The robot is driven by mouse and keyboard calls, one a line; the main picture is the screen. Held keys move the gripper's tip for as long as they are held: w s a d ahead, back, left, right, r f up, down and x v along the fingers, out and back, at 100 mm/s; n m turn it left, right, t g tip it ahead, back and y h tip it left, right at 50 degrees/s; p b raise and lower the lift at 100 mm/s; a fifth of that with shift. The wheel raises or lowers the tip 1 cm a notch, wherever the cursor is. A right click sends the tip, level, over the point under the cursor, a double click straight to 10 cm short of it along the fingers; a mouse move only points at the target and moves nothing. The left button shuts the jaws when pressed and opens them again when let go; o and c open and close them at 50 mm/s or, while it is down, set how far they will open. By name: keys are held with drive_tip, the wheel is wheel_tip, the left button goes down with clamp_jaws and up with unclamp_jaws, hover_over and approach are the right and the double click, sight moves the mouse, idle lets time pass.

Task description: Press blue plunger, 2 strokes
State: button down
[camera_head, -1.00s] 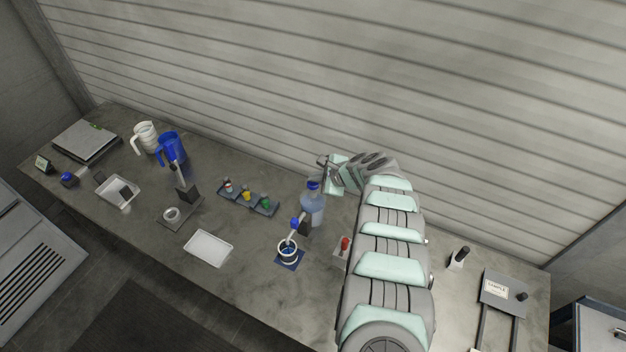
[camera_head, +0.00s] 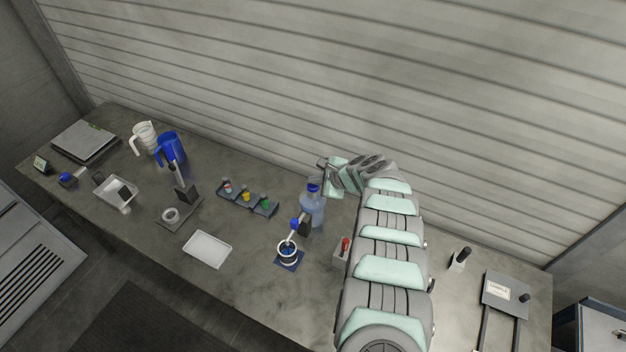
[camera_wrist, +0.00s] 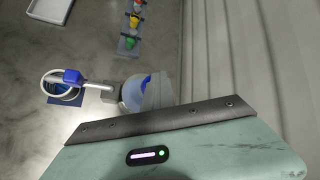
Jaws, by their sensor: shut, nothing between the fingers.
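A clear bottle (camera_head: 312,209) with a blue top (camera_head: 313,188) stands near the middle of the bench, just below and left of my gripper (camera_head: 323,163) in the head view. In the wrist view the blue top (camera_wrist: 136,88) shows beside my shut, empty fingers (camera_wrist: 158,92), which partly cover it. I cannot tell whether they touch it. A second blue piece (camera_head: 294,223) sits on a spout beside the bottle, above a small cup (camera_head: 288,254) on a blue pad (camera_head: 291,265). The blue piece also shows in the wrist view (camera_wrist: 72,76).
A rack of small coloured-cap bottles (camera_head: 247,197) stands left of the bottle. A white tray (camera_head: 207,249) lies in front. A box with a red part (camera_head: 342,254) is close to my arm. The ribbed wall (camera_head: 330,80) rises behind the bench.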

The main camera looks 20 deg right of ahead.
sight(315, 187)
drive_tip(key=shift+f, duration=0.1)
idle(0.4)
drive_tip(key=shift+s+r+p, duration=0.1)
drive_tip(key=shift+r+p, duration=1.4)
drive_tip(key=shift+r, duration=0.4)
drive_tip(key=shift+r, duration=0.15)
wheel_tip(315, 187, up, 5)
drive_tip(key=p, duration=0.2)
drive_tip(key=shift+p, duration=0.3)
idle(1.4)
